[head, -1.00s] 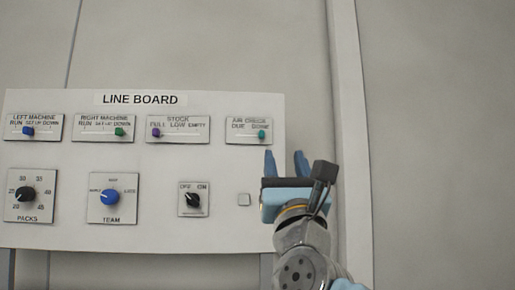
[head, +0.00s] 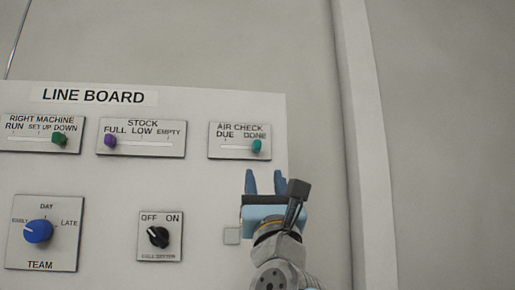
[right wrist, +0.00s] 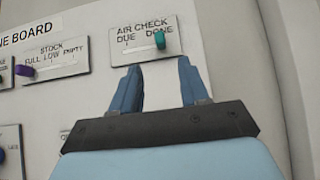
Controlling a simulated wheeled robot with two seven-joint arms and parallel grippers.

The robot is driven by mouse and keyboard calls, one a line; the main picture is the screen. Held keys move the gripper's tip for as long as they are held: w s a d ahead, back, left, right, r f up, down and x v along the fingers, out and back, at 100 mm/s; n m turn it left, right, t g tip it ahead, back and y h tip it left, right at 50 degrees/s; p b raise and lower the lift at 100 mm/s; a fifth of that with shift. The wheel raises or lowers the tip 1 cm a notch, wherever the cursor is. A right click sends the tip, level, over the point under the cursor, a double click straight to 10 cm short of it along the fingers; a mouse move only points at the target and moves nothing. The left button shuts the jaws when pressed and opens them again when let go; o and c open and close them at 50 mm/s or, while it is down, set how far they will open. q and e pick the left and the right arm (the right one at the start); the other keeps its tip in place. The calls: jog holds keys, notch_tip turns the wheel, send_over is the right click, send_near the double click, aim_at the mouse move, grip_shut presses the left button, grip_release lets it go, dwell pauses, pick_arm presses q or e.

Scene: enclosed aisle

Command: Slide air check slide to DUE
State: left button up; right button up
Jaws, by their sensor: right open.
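The air check slide (head: 239,141) is a small plate at the upper right of the line board, with DUE on the left and DONE on the right. Its teal knob (head: 257,146) stands at the right end, under DONE. In the right wrist view the teal knob (right wrist: 159,41) is above and just left of the right fingertip. My right gripper (head: 264,182) is open and empty, below the air check plate and apart from the knob. It also shows in the right wrist view (right wrist: 160,78), fingers pointing at the board. My left gripper is out of view.
The stock slide (head: 141,138) with a purple knob is left of the air check plate. A vertical post (head: 365,150) stands right of the board.

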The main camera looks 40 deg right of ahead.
aim_at(258, 150)
jog(key=p+x, duration=0.4)
jog(key=x, duration=0.5)
jog(key=shift+r, duration=0.2)
jog(key=shift+w+d+r+p, duration=0.2)
jog(key=shift+w+r+p, duration=0.1)
jog(key=shift+w+p, duration=0.1)
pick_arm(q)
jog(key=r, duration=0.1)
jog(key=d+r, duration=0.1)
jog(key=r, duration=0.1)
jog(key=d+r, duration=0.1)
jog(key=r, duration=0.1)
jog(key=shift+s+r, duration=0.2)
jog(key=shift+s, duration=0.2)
pick_arm(e)
grip_shut()
